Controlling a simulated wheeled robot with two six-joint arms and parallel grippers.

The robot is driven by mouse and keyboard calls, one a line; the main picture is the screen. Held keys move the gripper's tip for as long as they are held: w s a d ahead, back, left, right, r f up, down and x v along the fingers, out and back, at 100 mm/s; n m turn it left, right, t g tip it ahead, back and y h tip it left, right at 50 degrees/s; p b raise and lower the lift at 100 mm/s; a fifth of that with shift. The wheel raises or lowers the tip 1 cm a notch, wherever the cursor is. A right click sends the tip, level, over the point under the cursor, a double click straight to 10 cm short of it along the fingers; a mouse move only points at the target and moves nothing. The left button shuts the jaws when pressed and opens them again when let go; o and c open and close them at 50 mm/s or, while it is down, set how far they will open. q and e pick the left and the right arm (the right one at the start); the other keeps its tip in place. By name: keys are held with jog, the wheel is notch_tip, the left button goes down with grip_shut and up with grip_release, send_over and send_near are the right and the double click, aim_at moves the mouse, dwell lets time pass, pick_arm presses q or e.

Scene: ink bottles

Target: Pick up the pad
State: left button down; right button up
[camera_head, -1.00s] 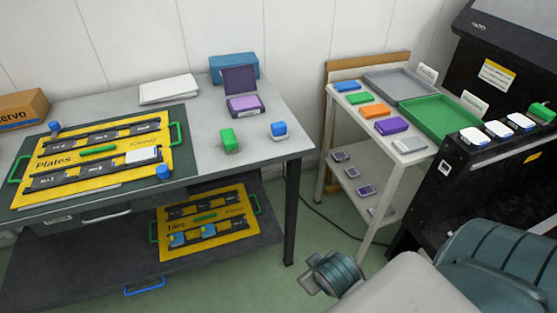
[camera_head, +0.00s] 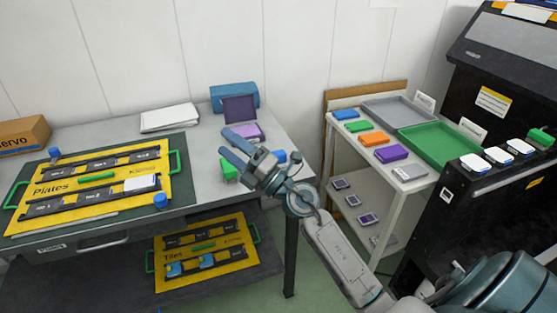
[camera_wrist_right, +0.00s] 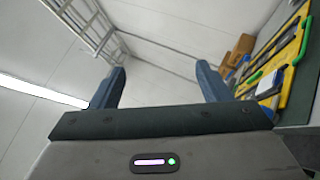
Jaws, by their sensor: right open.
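An open ink pad (camera_head: 245,132) with a purple surface and a raised dark lid (camera_head: 239,109) stands at the back right of the grey table. My right gripper (camera_head: 227,143) is in front of it in the head view and overlaps its lower part. Its blue fingers are spread and point up and left. In the right wrist view the gripper (camera_wrist_right: 160,85) is open with nothing between the fingers. My left gripper is out of view.
A yellow plates board (camera_head: 60,205) lies on the left. A grey tray (camera_head: 400,112) and green tray (camera_head: 440,148) sit on the shelf.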

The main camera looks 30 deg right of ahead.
jog(key=w+a+f+n+g+y, duration=0.2)
jog(key=w+a+n+g, duration=0.15)
jog(key=n+g, duration=0.3)
jog(key=g+h, duration=1)
jog(key=h, duration=0.4)
send_near(279, 154)
jog(key=x, duration=0.5)
jog(key=shift+f+b, duration=0.2)
jog(key=shift+b, duration=0.2)
jog(key=shift+w+d+f, duration=0.1)
jog(key=shift+w+f, duration=0.05)
jog(key=shift+f, duration=0.1)
jog(key=shift+w+f, duration=0.2)
jog(key=shift+f, duration=0.3)
jog(key=p+x, duration=0.1)
jog(key=x, duration=0.3)
jog(key=shift+f, duration=0.1)
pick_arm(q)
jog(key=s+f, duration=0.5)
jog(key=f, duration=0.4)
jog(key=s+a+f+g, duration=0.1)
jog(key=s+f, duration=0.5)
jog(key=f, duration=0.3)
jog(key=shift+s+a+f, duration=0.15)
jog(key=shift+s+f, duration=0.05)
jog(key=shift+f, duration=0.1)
